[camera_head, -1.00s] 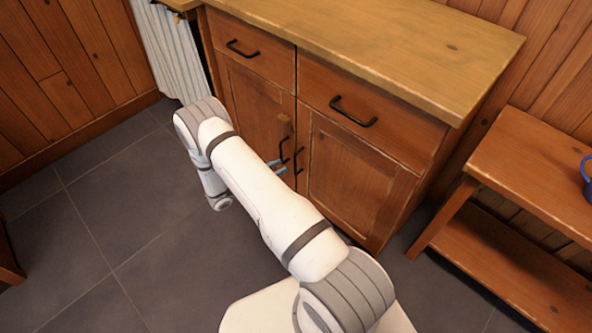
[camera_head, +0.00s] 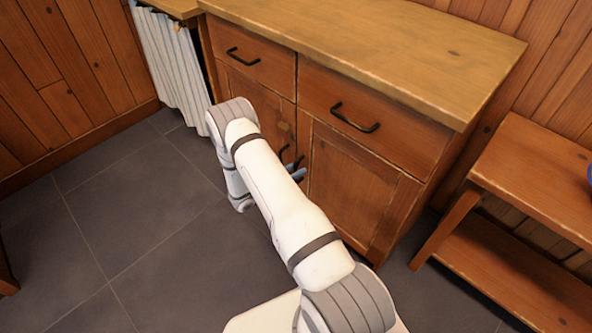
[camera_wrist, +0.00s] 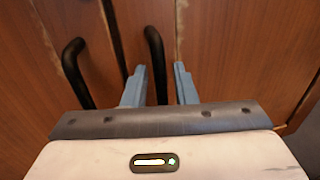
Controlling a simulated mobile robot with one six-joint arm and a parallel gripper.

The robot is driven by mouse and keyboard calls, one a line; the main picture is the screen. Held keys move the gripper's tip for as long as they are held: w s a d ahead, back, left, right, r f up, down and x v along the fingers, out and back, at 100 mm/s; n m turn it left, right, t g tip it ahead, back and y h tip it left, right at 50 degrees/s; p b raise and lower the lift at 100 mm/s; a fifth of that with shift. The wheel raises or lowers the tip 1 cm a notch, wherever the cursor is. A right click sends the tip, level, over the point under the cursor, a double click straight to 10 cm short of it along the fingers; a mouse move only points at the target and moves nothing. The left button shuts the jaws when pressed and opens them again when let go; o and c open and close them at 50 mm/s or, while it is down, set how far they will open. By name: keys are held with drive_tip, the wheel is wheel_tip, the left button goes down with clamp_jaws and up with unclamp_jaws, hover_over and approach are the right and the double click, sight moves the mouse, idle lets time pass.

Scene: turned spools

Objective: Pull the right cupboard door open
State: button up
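The right cupboard door (camera_head: 352,190) is a brown panelled door below the right drawer and looks closed. Its black upright bar handle (camera_wrist: 155,55) is by its left edge; in the head view only part of it shows near my fingers. My gripper (camera_wrist: 160,70) has two blue-grey fingers, spread apart, one on each side of this handle, with a visible gap on both sides. The fingers also show small in the head view (camera_head: 296,173). The left door's handle (camera_wrist: 74,70) stands to the left, outside the fingers. My arm hides much of the left door.
Two drawers with black handles (camera_head: 354,117) sit above the doors, under the wooden worktop (camera_head: 380,45). A low wooden shelf unit (camera_head: 530,170) stands at the right, with a blue object cut off at the edge. The tiled floor (camera_head: 140,230) is clear at the left.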

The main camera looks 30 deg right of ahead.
clamp_jaws()
drive_tip(key=shift+s, duration=0.1)
idle(0.4)
